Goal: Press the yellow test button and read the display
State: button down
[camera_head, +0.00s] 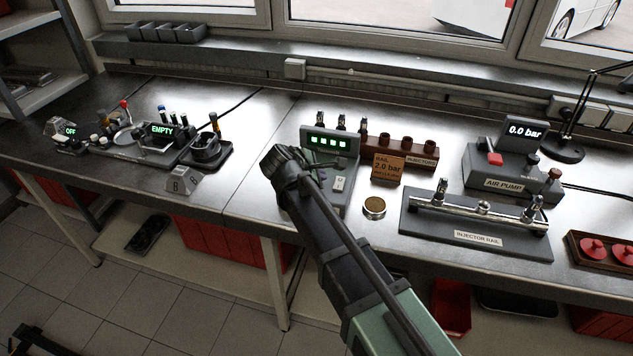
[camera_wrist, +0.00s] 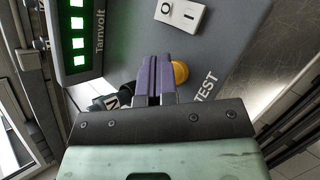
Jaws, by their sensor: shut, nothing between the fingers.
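The grey tester (camera_head: 340,185) stands mid-bench, its body also filling the wrist view (camera_wrist: 225,45). Its display (camera_head: 329,142) shows several lit green blocks and no readable digits; the blocks show in the wrist view too (camera_wrist: 77,25). The yellow button (camera_wrist: 181,73) sits beside the "TEST" lettering, partly covered by my fingers; my arm hides it in the head view. My gripper (camera_wrist: 156,62) is shut and empty, its purple fingertips close to the button's left side. I cannot tell whether they touch it.
A white rocker switch (camera_wrist: 181,12) is on the tester's panel. An injector rack (camera_head: 400,147) and a "RAIL 2.0 bar" sign (camera_head: 388,168) stand to its right. A round tin (camera_head: 374,207) and the injector rail (camera_head: 478,237) are nearby. The air pump display (camera_head: 524,130) reads 0.0 bar.

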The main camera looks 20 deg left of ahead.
jog(key=shift+r+p, duration=0.3)
jog(key=shift+r, duration=0.25)
jog(key=shift+r, duration=0.1)
notch_tip(320, 180, up, 5)
jog(key=p, duration=0.5)
dwell(0.4)
